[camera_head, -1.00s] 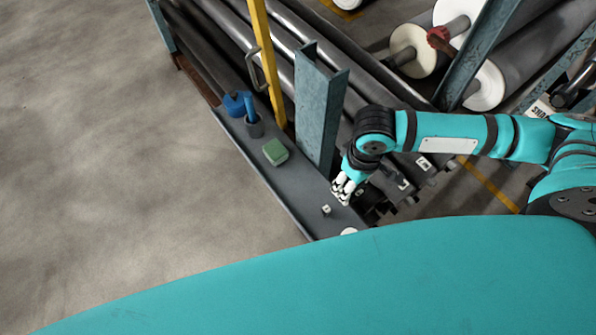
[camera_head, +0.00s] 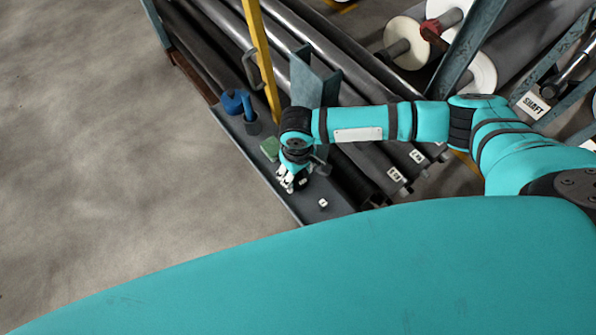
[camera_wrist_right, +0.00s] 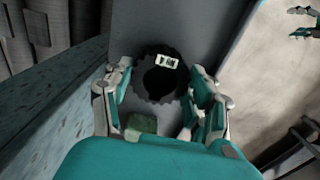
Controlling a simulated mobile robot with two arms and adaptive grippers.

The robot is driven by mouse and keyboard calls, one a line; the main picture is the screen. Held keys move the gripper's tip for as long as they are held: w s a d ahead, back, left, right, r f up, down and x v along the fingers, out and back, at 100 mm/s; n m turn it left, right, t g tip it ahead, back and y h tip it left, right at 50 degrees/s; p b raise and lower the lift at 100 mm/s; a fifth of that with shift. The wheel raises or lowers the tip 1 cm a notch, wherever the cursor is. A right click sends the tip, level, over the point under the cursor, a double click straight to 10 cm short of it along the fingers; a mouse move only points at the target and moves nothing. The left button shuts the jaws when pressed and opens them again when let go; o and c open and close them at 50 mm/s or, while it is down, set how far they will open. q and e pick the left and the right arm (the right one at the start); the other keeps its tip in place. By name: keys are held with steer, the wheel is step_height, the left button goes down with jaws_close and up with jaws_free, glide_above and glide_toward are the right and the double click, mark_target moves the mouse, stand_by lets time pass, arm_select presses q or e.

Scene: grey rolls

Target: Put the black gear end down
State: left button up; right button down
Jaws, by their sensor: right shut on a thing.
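My right gripper (camera_head: 290,182) is shut on the black gear end (camera_wrist_right: 158,87), over the grey ledge (camera_head: 311,211). In the right wrist view, my right gripper (camera_wrist_right: 160,100) has its fingers on both sides of the toothed black ring, which has a dark centre and a small white label near its far edge. In the head view the gear end is mostly hidden by the gripper and wrist. I cannot tell whether it touches the ledge. What looks like my left gripper (camera_wrist_right: 303,20) shows at the upper right edge of the wrist view, too small to judge.
A green block (camera_head: 270,148) sits on the ledge close beside the right gripper. Blue tools (camera_head: 237,102) stand in a holder farther back. A small white cube (camera_head: 323,203) lies at the near end. A blue-grey post (camera_head: 312,80), yellow post (camera_head: 262,55) and long grey rolls (camera_head: 345,60) border the ledge.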

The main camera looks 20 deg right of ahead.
steer(key=c, duration=0.8)
jaws_free()
steer(key=shift+s+f, duration=0.15)
steer(key=o, duration=0.4)
step_height(320, 180, up, 12)
steer(key=shift+r+b, duration=0.1)
steer(key=shift+b, duration=0.3)
